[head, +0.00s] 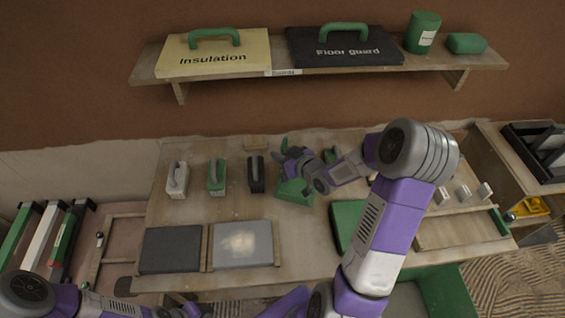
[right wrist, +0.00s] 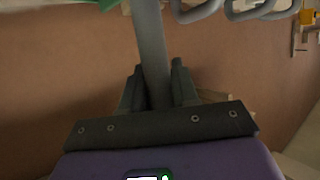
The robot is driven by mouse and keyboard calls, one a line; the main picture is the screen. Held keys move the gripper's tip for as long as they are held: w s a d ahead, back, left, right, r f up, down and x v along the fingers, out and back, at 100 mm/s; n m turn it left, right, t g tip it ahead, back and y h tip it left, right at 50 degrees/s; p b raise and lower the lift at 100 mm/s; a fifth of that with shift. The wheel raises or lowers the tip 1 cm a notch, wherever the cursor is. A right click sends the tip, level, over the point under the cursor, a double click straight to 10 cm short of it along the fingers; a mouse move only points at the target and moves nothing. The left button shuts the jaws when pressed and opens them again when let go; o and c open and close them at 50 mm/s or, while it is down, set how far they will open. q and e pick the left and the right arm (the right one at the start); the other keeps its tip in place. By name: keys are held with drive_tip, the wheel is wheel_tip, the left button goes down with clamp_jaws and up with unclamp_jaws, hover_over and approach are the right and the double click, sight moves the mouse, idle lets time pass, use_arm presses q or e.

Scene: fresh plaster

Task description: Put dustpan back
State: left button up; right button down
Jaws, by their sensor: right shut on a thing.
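A green dustpan-like piece (head: 296,192) is at the back middle of the workbench, just below my right gripper (head: 287,158). In the right wrist view my right gripper (right wrist: 158,85) is shut on a grey bar (right wrist: 150,42), which looks like the dustpan's handle. A green edge (right wrist: 88,3) shows at the top of that view. I cannot tell whether the green piece touches the bench. My left arm (head: 100,305) lies along the bottom left of the head view, and its jaw end is too cut off to read.
The workbench (head: 190,235) holds upright holders (head: 177,180), a dark panel (head: 171,250) and a grey panel (head: 243,244). The wall shelf (head: 490,61) above holds an Insulation case (head: 210,62), a Floor guard case (head: 345,55) and a green canister (head: 421,30). A crate (head: 535,145) stands at the right.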

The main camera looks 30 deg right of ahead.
wheel_tip(320, 180, down, 3)
drive_tip(key=shift+r+b, duration=0.1)
drive_tip(key=shift+b, duration=0.25)
drive_tip(key=shift+w+f, duration=0.1)
drive_tip(key=shift+f, duration=0.1)
drive_tip(key=shift+f, duration=0.15)
drive_tip(key=c, duration=0.8)
unclamp_jaws()
drive_tip(key=shift+c, duration=0.2)
